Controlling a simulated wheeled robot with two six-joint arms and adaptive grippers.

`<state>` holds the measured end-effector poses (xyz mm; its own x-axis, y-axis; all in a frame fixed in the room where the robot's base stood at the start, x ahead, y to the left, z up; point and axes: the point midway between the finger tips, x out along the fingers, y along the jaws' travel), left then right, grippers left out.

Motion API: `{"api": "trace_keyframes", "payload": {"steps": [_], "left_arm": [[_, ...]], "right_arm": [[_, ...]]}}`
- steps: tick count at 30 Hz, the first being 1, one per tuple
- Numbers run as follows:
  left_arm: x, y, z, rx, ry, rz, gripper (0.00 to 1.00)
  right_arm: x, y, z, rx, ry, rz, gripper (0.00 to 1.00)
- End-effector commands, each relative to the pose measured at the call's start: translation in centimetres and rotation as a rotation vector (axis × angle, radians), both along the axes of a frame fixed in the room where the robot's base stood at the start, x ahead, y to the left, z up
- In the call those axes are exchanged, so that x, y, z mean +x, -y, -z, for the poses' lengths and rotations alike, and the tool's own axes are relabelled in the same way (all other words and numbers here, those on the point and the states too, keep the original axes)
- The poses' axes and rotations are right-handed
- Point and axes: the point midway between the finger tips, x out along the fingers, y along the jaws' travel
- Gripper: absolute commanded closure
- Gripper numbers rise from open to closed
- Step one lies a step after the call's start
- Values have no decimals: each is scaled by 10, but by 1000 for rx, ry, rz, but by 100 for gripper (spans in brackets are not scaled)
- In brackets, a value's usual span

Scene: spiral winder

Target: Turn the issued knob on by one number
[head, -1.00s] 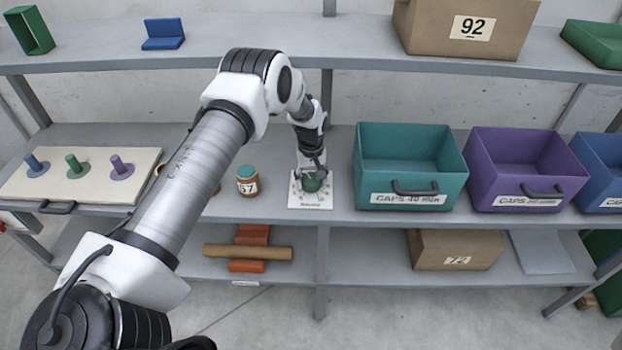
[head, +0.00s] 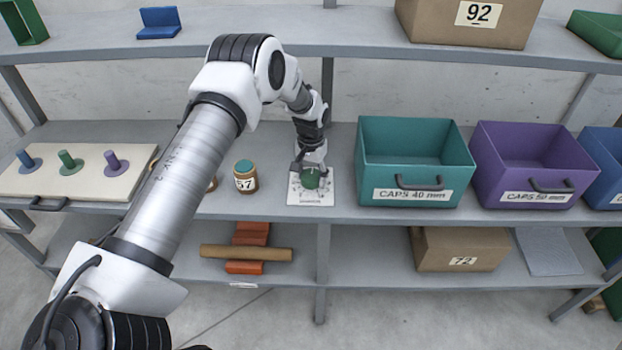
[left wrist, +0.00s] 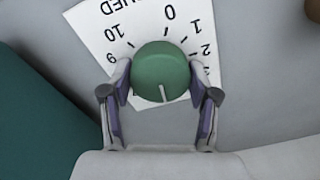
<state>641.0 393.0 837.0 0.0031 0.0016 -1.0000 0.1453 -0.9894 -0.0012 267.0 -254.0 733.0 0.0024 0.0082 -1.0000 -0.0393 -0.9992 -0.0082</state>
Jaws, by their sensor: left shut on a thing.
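The round green knob (head: 311,179) sits on a white dial plate (head: 325,198) on the middle shelf. In the left wrist view the knob (left wrist: 161,72) has a white pointer line, which points down the picture, toward my palm. The plate (left wrist: 100,28) shows 9, 10, 0, 1 and 2 around the knob, and upside-down letters ending in "UED". Numbers on the palm side are hidden. My left gripper (left wrist: 161,84) is shut on the knob, one finger on each side; it also shows in the head view (head: 310,172). My right gripper is not in view.
A teal bin (head: 365,165) stands close to the right of the plate, with a purple bin (head: 480,160) beyond it. A board with pegs (head: 85,185) lies at far left. The upper shelf (head: 300,40) runs behind.

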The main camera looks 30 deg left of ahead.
Motion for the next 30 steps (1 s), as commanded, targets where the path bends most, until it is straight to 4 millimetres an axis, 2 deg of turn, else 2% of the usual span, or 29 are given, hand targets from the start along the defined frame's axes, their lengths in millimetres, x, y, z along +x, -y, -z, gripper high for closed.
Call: {"api": "trace_keyframes", "payload": {"steps": [1, 12, 21, 30], "left_arm": [[-1, 0, 5, 0, -4, 39, 75], [-2, 1, 4, -2, -5, 295, 75], [-2, 1, 3, -2, -6, 375, 74], [-2, 1, 3, -2, -7, 382, 75]], "right_arm": [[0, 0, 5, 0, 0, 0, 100], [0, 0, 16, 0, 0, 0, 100], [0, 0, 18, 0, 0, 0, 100], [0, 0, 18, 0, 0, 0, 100]]}}
